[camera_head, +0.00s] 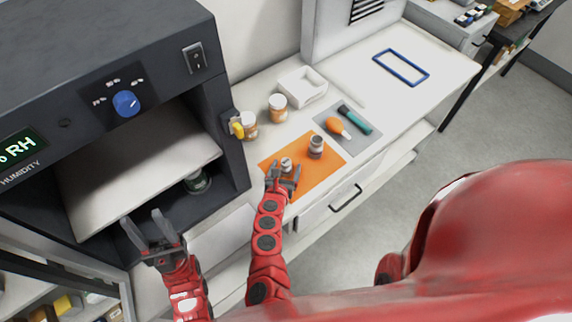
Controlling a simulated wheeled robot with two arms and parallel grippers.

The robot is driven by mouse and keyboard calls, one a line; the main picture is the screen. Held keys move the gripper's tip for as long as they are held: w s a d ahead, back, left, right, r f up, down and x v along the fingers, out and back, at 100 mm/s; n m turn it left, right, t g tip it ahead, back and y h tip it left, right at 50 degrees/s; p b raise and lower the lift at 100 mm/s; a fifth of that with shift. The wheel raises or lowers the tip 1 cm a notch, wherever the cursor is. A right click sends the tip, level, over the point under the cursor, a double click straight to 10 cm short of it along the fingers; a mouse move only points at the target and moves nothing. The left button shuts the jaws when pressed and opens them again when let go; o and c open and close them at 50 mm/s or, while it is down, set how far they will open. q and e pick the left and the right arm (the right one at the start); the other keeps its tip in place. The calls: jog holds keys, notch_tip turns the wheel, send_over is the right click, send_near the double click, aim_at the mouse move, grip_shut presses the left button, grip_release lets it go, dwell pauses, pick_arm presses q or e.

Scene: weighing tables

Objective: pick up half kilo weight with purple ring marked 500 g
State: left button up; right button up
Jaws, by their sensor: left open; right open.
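Two metal weights stand on an orange mat on the white worktop. The larger weight (316,146) is upright near the mat's right side. The smaller weight (286,163) stands to its left. Ring colours and markings are too small to read, so I cannot tell which is the 500 g one. My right gripper (283,175) is open over the orange mat (318,176), its fingertips close to the smaller weight; I cannot tell whether they touch. My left gripper (146,230) is open and empty in front of the humidity cabinet, far from the weights.
The dark humidity cabinet (110,40) stands open at left, with a dark jar (196,181) inside. Two orange-labelled jars (278,107) and a white tray (303,88) stand behind the mat. A grey mat (358,143) holds an orange-bulbed tool and a teal tool. The worktop near the blue frame (401,82) is clear.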

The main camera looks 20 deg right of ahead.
grip_shut()
dwell(0.4)
